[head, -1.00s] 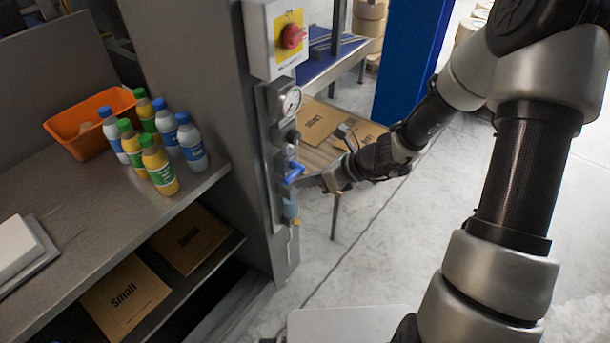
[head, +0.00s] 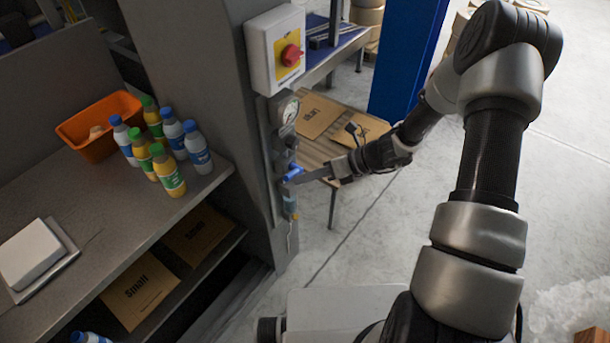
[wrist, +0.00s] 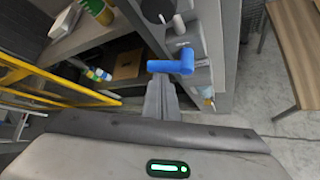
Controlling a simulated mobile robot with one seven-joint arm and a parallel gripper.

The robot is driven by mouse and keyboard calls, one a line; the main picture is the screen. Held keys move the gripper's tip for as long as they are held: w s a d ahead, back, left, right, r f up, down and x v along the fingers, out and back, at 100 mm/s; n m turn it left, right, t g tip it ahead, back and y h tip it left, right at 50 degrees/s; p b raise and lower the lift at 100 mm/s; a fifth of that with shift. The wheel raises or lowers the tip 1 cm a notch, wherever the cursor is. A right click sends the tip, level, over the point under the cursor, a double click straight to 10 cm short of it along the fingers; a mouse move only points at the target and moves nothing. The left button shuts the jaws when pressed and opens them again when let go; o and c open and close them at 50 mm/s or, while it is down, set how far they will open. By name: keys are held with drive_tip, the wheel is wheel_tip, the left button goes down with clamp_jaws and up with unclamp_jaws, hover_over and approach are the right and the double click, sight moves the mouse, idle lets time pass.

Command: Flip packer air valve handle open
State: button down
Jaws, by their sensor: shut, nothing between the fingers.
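The blue air valve handle (head: 293,173) is on the valve panel fixed to the grey post, below the round gauge (head: 289,109). In the wrist view the blue handle (wrist: 171,67) lies crosswise just beyond my fingertips, with a short stub at its right end. My gripper (head: 303,178) is shut and empty, reaching in from the right with its tips at the handle. It also shows in the wrist view (wrist: 161,82), its fingers together. The tips look very close to the handle; I cannot tell whether they touch it.
A switch box (head: 277,50) with a red knob is above the panel. Several bottles (head: 165,170) and an orange bin (head: 92,128) stand on the grey shelf to the left. A wooden table (head: 330,150) with flat cartons is behind my gripper. The floor on the right is open.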

drive_tip(key=shift+w+r, duration=0.1)
drive_tip(key=shift+r, duration=0.05)
idle(0.9)
drive_tip(key=shift+a+r+p, duration=0.1)
drive_tip(key=shift+p, duration=0.25)
drive_tip(key=shift+r+p, duration=0.55)
drive_tip(key=shift+r, duration=0.15)
drive_tip(key=shift+f, duration=0.1)
drive_tip(key=s+d+r+b, duration=0.1)
drive_tip(key=s+d+r, duration=0.3)
drive_tip(key=d, duration=0.6)
drive_tip(key=shift+s, duration=0.5)
